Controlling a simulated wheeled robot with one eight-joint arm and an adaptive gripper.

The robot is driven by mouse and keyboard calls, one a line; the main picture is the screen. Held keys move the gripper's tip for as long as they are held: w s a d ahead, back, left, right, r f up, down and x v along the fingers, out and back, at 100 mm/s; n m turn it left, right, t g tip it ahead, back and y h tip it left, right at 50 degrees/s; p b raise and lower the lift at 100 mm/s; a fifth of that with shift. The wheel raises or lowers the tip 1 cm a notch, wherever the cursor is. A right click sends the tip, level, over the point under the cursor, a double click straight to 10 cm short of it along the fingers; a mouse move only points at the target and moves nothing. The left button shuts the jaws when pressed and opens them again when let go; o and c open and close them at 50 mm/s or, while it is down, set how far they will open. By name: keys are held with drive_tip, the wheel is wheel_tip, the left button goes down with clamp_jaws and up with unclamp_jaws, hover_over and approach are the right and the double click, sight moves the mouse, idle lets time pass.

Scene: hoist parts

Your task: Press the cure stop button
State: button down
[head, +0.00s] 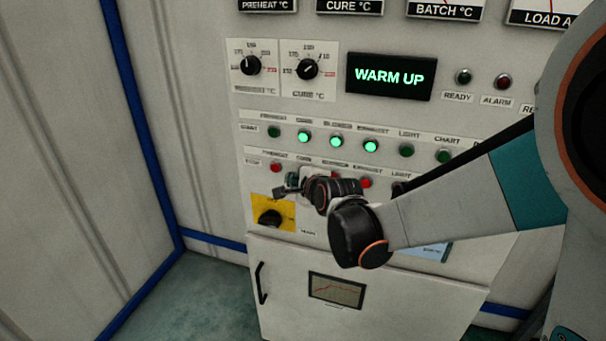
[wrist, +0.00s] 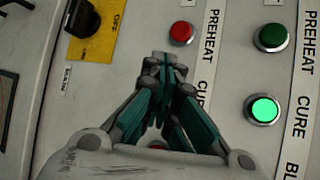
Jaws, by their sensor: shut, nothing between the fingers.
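The cure stop button sits in the lower row of red buttons, right of the red preheat stop button (head: 275,167). In the head view my gripper and wrist cover it. In the wrist view a small reddish patch (wrist: 157,145), perhaps this button, shows between the finger links, mostly hidden. My gripper (head: 283,191) is at the panel in front of this row, its fingers shut and empty. In the wrist view the closed fingertips (wrist: 164,62) lie beside the preheat stop button (wrist: 181,32). I cannot tell whether they touch the panel.
The green cure button (head: 303,136) above is lit, as are the blower (head: 336,142) and exhaust (head: 371,146) ones. The display (head: 390,76) reads WARM UP. A black rotary switch (head: 269,217) on a yellow plate is below my gripper. The red exhaust stop (head: 365,182) is to the right.

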drive_tip(key=shift+w+d, duration=0.15)
drive_tip(key=shift+w, duration=0.25)
drive_tip(key=shift+w+d, duration=0.15)
drive_tip(key=shift+w, duration=0.25)
idle(0.9)
drive_tip(key=shift+s, duration=0.1)
drive_tip(key=shift+s+a, duration=0.3)
drive_tip(key=shift+s, duration=0.45)
drive_tip(key=shift+s+a, duration=0.3)
drive_tip(key=shift+s, duration=0.5)
drive_tip(key=shift+s+a, duration=0.25)
drive_tip(key=shift+s, duration=0.55)
drive_tip(key=shift+s+a, duration=0.3)
drive_tip(key=shift+s, duration=0.5)
drive_tip(key=shift+w, duration=0.1)
